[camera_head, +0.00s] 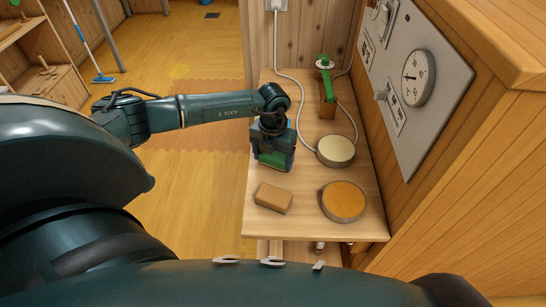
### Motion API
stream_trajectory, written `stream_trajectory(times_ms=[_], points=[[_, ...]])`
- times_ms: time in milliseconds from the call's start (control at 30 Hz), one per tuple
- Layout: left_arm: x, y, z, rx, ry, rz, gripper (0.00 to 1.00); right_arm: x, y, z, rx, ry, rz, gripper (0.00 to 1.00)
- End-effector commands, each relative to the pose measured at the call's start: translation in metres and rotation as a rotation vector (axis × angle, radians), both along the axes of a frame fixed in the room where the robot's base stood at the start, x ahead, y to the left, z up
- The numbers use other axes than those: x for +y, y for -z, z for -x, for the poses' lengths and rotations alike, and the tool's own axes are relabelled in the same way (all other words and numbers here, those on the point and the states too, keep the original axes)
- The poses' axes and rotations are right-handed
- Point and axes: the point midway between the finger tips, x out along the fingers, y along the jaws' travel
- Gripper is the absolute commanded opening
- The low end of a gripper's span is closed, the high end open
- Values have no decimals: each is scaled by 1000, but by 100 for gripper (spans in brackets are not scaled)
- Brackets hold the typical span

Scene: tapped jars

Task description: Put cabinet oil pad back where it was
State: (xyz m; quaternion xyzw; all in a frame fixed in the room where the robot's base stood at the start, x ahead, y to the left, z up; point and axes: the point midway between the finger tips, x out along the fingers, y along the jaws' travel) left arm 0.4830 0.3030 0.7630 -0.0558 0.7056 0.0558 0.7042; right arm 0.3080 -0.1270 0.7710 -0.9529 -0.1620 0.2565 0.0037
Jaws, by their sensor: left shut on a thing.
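My left gripper (272,146) reaches in from the left and points down over the left part of the small wooden table. It is shut on a dark green block-like thing (277,160), perhaps the oil pad, partly hidden by the fingers. I cannot tell whether this thing touches the tabletop. A plain brown block (273,198) lies on the table nearer to me, apart from the gripper. No label shows which thing is the cabinet oil pad. My right gripper is not in view.
On the table (308,223) stand a round orange-topped jar (343,201), a round cream-topped jar (336,150) and a wooden piece with a green top (326,83). A white cable runs along the table. A panel with a dial (417,77) hangs on the right wall.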

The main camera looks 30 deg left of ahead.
Motion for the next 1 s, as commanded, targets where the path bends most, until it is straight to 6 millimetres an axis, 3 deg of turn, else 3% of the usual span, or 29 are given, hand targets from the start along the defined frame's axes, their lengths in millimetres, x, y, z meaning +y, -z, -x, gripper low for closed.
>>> stream_trajectory(times_ms=[400,433,667,1000], points=[[0,10,0,-1,1,0,59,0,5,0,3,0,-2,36],[0,8,0,-1,1,0,79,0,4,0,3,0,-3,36],[0,8,0,-1,1,0,98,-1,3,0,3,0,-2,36],[0,1,0,-2,1,0,99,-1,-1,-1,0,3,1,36]])
